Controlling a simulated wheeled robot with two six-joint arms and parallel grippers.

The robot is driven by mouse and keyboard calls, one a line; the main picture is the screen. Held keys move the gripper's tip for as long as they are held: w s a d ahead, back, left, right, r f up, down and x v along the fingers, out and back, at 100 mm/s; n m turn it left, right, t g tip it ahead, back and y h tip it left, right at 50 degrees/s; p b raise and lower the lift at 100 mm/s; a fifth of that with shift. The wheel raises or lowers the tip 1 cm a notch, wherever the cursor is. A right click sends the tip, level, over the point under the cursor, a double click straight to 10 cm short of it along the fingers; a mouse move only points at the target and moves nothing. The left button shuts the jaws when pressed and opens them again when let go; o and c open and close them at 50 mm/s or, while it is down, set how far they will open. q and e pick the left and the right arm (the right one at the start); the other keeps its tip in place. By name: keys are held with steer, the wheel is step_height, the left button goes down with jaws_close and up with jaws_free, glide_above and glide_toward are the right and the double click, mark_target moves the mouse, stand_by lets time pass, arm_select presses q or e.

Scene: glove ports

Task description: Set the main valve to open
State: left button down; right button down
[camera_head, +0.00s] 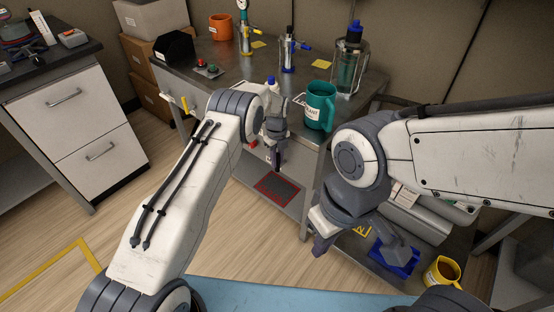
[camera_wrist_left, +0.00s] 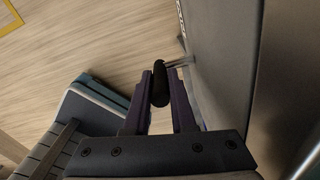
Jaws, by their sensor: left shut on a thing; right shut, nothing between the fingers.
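My left gripper (camera_head: 276,158) is at the front face of the metal workbench, below its top edge. In the left wrist view its purple fingers (camera_wrist_left: 161,98) are shut on a black grip (camera_wrist_left: 160,84). A thin metal rod joins this grip to a grey panel at the right. I cannot tell whether the grip belongs to the main valve. On the bench stand a fitting with a gauge and a yellow lever (camera_head: 245,35) and one with a blue lever (camera_head: 289,46); their labels are unreadable.
The workbench (camera_head: 225,65) also holds a teal mug (camera_head: 320,106), a glass bottle (camera_head: 349,65), an orange mug (camera_head: 221,26) and red and green buttons (camera_head: 205,66). A yellow mug (camera_head: 441,272) stands low at the right. A drawer cabinet (camera_head: 75,110) is at the left; wooden floor lies between.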

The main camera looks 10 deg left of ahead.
arm_select(q)
steer(key=c, duration=0.8)
jaws_free()
steer(key=shift+w, duration=0.1)
steer(key=shift+o, duration=0.2)
step_height(320, 180, up, 10)
steer(key=shift+a+r, duration=0.1)
steer(key=shift+r, duration=0.15)
